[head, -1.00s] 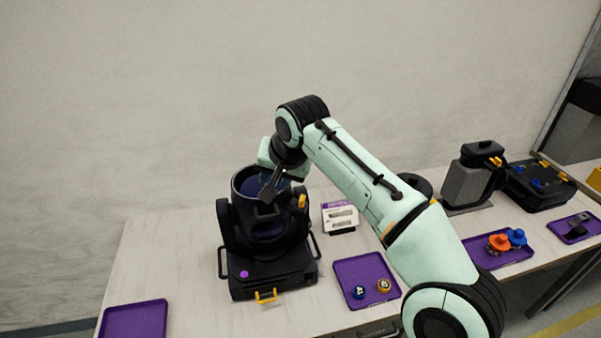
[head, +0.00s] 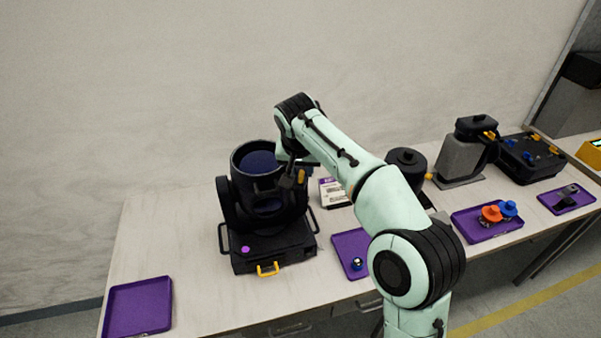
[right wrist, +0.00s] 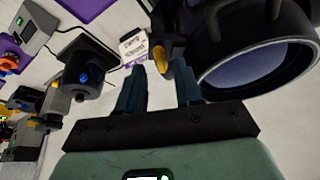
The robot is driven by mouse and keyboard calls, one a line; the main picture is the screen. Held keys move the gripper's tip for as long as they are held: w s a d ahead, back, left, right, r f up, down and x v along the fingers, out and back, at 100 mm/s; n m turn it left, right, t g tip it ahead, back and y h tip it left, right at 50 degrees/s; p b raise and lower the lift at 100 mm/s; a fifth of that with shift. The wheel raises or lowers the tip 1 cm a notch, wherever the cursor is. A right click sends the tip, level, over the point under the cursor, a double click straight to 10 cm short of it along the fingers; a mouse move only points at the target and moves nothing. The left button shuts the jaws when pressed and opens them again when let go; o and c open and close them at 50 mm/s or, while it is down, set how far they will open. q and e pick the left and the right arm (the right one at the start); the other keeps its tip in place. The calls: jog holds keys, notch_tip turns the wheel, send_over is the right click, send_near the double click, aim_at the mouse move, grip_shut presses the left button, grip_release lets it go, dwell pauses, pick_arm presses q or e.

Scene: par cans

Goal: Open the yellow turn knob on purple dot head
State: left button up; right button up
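The purple dot head is a black par can (head: 228,200) on a black base (head: 290,255) with a purple dot (head: 246,249), standing on the table with its open end up. Its yellow turn knob (head: 302,176) sits on the right side of the yoke. My right gripper (head: 291,179) is just left of the knob in the head view. In the right wrist view my right gripper (right wrist: 159,76) is open and empty. The yellow knob (right wrist: 159,58) shows ahead of and between its fingertips; I cannot tell whether they touch. My left gripper is out of view.
A white label card (head: 332,193) stands right of the head. A purple tray (head: 345,242) lies front right and another (head: 138,303) front left. Farther right are a second black can (head: 405,165), a grey unit (head: 462,160) and a tray with orange and blue parts (head: 480,230).

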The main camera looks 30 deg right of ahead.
jog(key=shift+x, duration=0.95)
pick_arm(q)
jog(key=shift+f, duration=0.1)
pick_arm(e)
jog(key=shift+c, duration=0.3)
grip_shut()
jog(key=shift+w+a+r+m+h+p, duration=0.1)
jog(key=shift+m+h+p, duration=0.2)
jog(key=shift+m, duration=0.6)
jog(key=shift+m+g, duration=0.5)
jog(key=shift+m, duration=0.1)
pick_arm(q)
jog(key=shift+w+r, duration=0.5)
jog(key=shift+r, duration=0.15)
